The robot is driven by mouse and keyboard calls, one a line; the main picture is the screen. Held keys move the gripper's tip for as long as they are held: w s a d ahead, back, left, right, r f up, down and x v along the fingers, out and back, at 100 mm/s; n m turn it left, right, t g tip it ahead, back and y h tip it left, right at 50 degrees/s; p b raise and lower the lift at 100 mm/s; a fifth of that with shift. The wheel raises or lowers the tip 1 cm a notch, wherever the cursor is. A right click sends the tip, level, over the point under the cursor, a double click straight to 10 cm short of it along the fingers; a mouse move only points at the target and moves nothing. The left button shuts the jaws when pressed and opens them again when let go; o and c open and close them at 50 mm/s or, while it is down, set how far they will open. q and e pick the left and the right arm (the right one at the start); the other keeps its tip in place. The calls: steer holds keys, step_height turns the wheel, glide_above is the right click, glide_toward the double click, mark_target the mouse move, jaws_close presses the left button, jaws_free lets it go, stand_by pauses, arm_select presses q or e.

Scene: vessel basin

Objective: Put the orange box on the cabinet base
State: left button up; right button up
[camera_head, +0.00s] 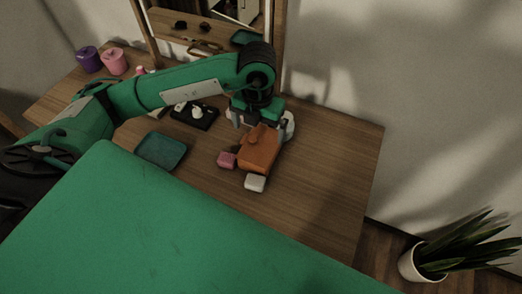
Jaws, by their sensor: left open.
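The orange box (260,150) stands on the wooden table top, right of the middle of the picture. My left gripper (259,122) is open at the far end of the orange box, pointing down, with its fingers close to the box; I cannot tell whether they touch it. A wooden cabinet (277,48) with open shelves stands at the back of the table, partly behind my left arm. I cannot tell which part is its base. My right gripper is not in view.
A pink block (227,160) and a white block (255,183) lie close to the orange box. A teal tray (161,150) and a black tray (203,117) lie to the left. Purple (89,59) and pink (114,62) pots stand at back left. The table's right side is clear.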

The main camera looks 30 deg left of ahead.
mark_target(259, 143)
arm_select(q)
step_height(259, 143, down, 2)
steer(key=shift+f, duration=0.1)
steer(key=f, duration=0.2)
steer(key=f+p, duration=0.1)
steer(key=shift+w+a+f, duration=0.1)
steer(key=shift+w+f, duration=0.15)
steer(key=shift+f, duration=0.45)
steer(key=c, duration=0.9)
steer(key=shift+r, duration=0.1)
steer(key=shift+c, duration=0.8)
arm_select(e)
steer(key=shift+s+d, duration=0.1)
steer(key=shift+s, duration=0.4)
